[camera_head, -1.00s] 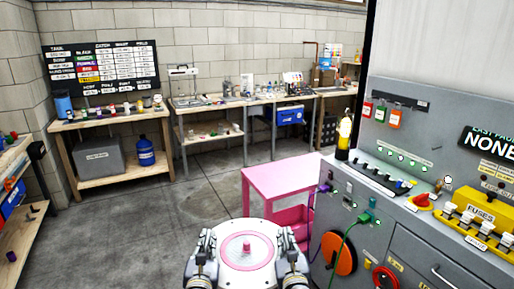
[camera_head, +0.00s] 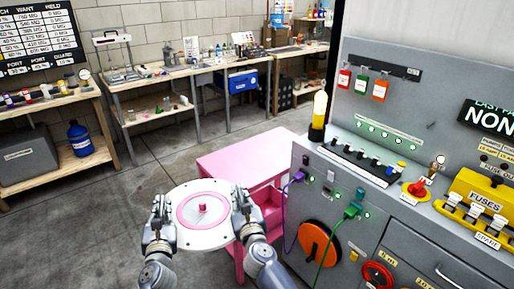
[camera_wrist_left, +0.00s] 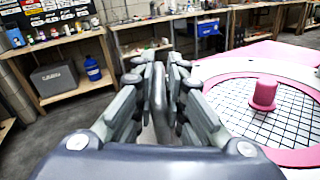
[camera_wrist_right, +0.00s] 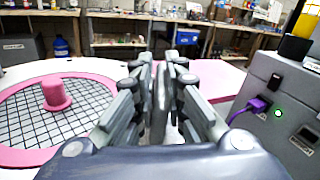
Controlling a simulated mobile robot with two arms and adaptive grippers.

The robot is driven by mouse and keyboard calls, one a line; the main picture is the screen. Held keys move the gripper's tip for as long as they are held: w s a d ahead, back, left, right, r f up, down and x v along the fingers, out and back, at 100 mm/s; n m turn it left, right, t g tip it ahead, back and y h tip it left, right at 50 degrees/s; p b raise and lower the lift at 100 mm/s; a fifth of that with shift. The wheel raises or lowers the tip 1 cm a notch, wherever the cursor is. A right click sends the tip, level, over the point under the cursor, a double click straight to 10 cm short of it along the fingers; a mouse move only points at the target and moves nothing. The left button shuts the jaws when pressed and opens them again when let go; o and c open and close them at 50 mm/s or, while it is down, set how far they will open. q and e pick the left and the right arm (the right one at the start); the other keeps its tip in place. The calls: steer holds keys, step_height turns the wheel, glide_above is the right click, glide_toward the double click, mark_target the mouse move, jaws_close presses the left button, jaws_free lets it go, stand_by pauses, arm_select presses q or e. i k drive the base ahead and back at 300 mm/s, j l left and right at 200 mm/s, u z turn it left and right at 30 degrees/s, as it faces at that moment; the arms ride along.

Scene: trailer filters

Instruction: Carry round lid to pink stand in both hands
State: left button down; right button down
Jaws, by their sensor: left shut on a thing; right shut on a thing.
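The round lid (camera_head: 216,236) is white with a pink ring, a mesh middle and a pink knob (camera_head: 203,208). It is held about level in the air between my two grippers, in front of the pink stand (camera_head: 240,149). My left gripper (camera_head: 161,211) is shut on the lid's left rim. My right gripper (camera_head: 240,206) is shut on its right rim. The mesh and knob also show in the left wrist view (camera_wrist_left: 264,92) and the right wrist view (camera_wrist_right: 56,92). The stand's flat top looks bare; the lid and right gripper hide part of its near side.
Workbenches line the back wall. Grey floor is open to the left.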

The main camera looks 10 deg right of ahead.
mark_target(253, 158)
steer(key=i, duration=0.95)
steer(key=i+j+z, duration=0.15)
steer(key=i+z, duration=0.2)
steer(key=i, duration=0.3)
steer(key=z, duration=0.35)
